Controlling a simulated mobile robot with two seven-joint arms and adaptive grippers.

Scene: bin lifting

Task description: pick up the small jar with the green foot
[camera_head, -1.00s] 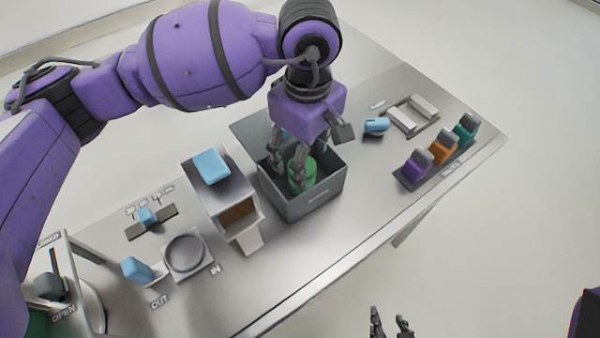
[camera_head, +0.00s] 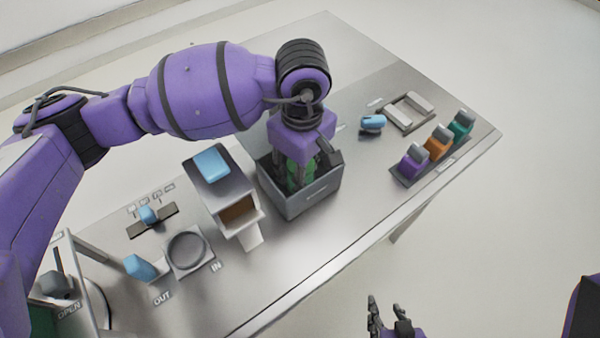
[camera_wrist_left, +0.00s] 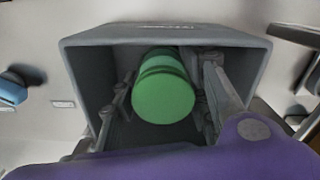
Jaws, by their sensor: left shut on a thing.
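The green jar (camera_wrist_left: 164,95) stands inside a grey open bin (camera_head: 313,198) on the metal table. In the left wrist view its round green end faces the camera, with a darker green body behind; the rest is hidden. In the head view only a bit of green (camera_head: 300,180) shows between the fingers. My left gripper (camera_head: 296,172) reaches down into the bin, one finger on each side of the jar, and is shut on it. My right gripper (camera_head: 388,314) is open and empty, in front of the table edge.
Left of the bin stands a dispenser-like box with a blue top (camera_head: 211,164). A round holder (camera_head: 188,251) and blue knobs lie further left. To the right are a blue handle (camera_head: 373,122) and a rack of purple, orange and green blocks (camera_head: 438,146). The bin walls closely surround my left fingers.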

